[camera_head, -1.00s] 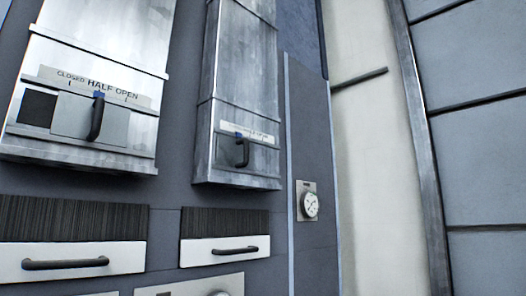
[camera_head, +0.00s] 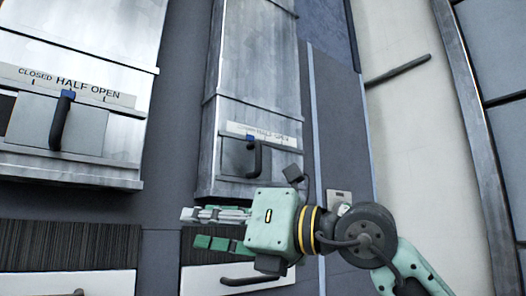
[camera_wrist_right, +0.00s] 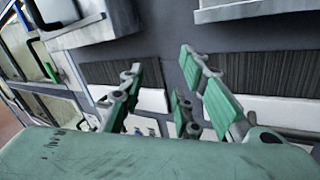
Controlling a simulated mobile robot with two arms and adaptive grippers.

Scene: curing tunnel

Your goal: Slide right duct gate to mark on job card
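The right duct (camera_head: 250,85) is a tall metal box. Its sliding gate has a black handle (camera_head: 256,160) with a blue pointer (camera_head: 250,138) under the left-to-middle part of a label strip (camera_head: 262,133), whose words are blurred. My right gripper (camera_head: 197,228) is open and empty, just below the duct's lower end and apart from the handle, fingers pointing left. In the right wrist view its green-padded fingers (camera_wrist_right: 162,62) stand apart with nothing between them. My left gripper is not in view. I cannot make out a job card.
The left duct (camera_head: 90,30) has a similar gate with a black handle (camera_head: 62,122) and a label reading CLOSED, HALF, OPEN. Below are brush-topped drawers (camera_head: 65,250); my right arm partly hides the right one and a gauge. A dark bar (camera_head: 397,71) sticks out at right.

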